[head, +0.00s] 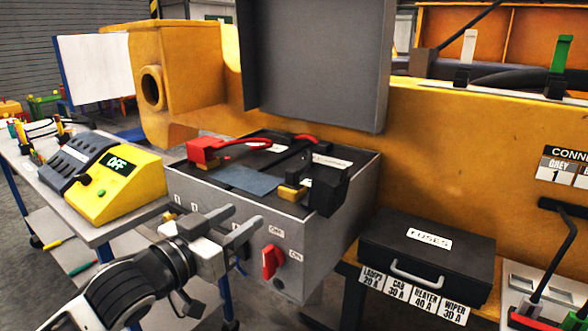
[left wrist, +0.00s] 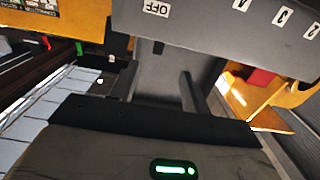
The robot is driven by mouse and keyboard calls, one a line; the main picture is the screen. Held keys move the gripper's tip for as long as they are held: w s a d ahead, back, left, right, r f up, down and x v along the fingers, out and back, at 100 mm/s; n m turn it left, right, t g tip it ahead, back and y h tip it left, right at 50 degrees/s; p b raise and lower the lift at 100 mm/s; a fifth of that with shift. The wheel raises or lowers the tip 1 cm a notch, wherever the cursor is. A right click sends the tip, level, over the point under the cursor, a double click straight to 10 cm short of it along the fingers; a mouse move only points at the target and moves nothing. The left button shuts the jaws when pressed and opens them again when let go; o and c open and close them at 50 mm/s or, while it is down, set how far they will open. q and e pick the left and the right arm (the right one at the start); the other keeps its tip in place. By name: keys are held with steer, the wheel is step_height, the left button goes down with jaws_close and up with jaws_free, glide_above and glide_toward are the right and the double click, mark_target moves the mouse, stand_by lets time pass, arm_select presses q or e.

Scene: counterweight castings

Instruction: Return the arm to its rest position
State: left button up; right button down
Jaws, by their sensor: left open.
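My left arm comes in from the lower left in the head view. Its gripper (head: 243,224) is open and empty, with its fingers apart, in front of the grey battery box (head: 340,237). The fingers point toward the box front, left of and above the red rotary switch (head: 271,261). I cannot tell whether a fingertip touches the box. In the left wrist view nothing shows between the open fingers (left wrist: 160,85), and the box front (left wrist: 215,30) with its OFF label is close ahead. My right gripper is out of view.
The box's lid (head: 315,60) stands open; red (head: 203,150) and black (head: 327,187) clamps lie on top. A bench with a yellow OFF-display device (head: 120,185) stands left. A black fuse case (head: 425,255) sits right. A yellow machine body (head: 460,150) blocks the back.

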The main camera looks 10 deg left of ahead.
arm_select(q)
steer(key=s+f+n+g+y, duration=0.1)
steer(key=s+f, duration=0.2)
steer(key=f, duration=0.5)
steer(key=s+f+n+g+y, duration=0.1)
steer(key=s+f, duration=0.1)
steer(key=f, duration=0.7)
steer(key=s+f+g+y, duration=0.3)
steer(key=s+f, duration=1.2)
steer(key=f, duration=0.1)
steer(key=shift+s+f+n+g, duration=0.25)
steer(key=shift+s+n+g, duration=0.05)
steer(key=shift+s+n, duration=0.1)
steer(key=shift+d, duration=0.1)
